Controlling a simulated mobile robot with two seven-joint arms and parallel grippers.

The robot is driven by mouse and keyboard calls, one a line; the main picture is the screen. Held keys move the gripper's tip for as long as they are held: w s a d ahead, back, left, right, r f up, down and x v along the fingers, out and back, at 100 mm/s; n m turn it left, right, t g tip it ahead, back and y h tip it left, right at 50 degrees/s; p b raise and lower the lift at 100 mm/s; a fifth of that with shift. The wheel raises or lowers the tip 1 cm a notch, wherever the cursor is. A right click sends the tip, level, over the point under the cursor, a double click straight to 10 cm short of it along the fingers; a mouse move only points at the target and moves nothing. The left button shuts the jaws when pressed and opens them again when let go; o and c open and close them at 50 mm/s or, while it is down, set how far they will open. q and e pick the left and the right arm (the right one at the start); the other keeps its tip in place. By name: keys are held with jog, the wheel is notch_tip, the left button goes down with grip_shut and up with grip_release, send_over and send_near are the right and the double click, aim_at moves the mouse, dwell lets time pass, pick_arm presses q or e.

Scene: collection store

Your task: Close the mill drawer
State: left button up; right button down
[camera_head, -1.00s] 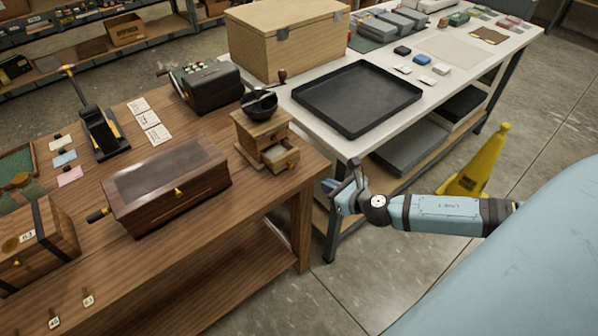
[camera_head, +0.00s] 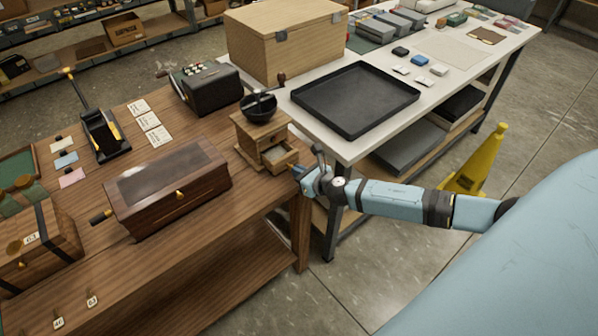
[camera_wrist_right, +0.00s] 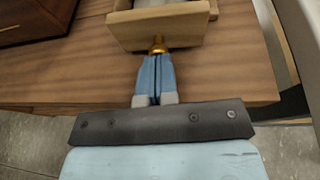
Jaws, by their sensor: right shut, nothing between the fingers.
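The wooden coffee mill (camera_head: 260,135) with a black bowl and crank stands near the right end of the brown wooden table. Its small drawer (camera_head: 281,160) is pulled out toward my right arm. My right gripper (camera_head: 299,172) is shut and empty, with its fingertips right at the drawer front. In the right wrist view, the blue fingers (camera_wrist_right: 157,58) point at the brass knob (camera_wrist_right: 158,45) on the drawer front (camera_wrist_right: 160,27). The tips appear to touch the knob or sit just short of it; I cannot tell which. My left gripper is not in view.
A dark wooden box (camera_head: 168,187) lies left of the mill on the brown table (camera_head: 255,195). A white table with a black tray (camera_head: 356,98) and a large wooden box (camera_head: 285,40) stands behind. A yellow cone (camera_head: 478,165) is on the floor at the right.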

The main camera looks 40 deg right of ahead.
aim_at(289, 160)
jog(key=shift+w+r, duration=0.1)
jog(key=shift+w, duration=0.3)
jog(key=w, duration=0.5)
jog(key=shift+w+a+p, duration=0.25)
jog(key=shift+w+p, duration=0.05)
jog(key=shift+w, duration=0.1)
jog(key=shift+r, duration=0.15)
jog(key=shift+d, duration=0.1)
